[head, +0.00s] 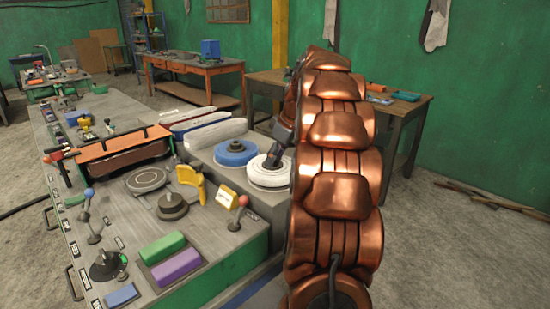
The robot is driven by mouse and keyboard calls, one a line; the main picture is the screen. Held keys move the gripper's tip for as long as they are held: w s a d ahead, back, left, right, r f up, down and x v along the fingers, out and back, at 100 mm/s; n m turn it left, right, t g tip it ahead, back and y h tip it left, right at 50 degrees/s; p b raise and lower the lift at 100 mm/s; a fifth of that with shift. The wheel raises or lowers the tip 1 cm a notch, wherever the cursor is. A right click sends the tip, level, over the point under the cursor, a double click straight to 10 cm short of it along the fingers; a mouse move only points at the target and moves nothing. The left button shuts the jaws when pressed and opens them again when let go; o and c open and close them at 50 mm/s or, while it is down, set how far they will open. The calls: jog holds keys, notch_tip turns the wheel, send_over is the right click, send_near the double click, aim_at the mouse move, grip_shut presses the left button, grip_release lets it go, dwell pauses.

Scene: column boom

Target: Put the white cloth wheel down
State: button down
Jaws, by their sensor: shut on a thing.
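The white cloth wheel (263,181) is a flat, round white disc at the right end of the grey ledge, lying about level. My gripper (272,163) reaches down to its middle from the upper right and is shut on it. My copper-coloured arm hides part of the gripper and the area just right of the wheel. I cannot tell whether the wheel's underside touches the ledge. A blue wheel (235,153) lies close by on the left, on the same grey ledge (232,177).
Several long pads, the nearest white (215,132), lie behind the blue wheel. A yellow bracket (191,180) and a red-knobbed lever (240,207) stand left of the ledge. A green block (162,248) and a purple block (176,266) lie nearer. A wooden table (405,107) stands behind my arm.

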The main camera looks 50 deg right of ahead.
jog(key=shift+f, duration=0.35)
jog(key=shift+f, duration=0.2)
jog(key=c, duration=0.7)
grip_release()
jog(key=shift+r, duration=0.1)
jog(key=shift+r, duration=0.2)
jog(key=shift+b+v, duration=1.05)
jog(key=shift+v, duration=4.8)
jog(key=shift+s, duration=0.1)
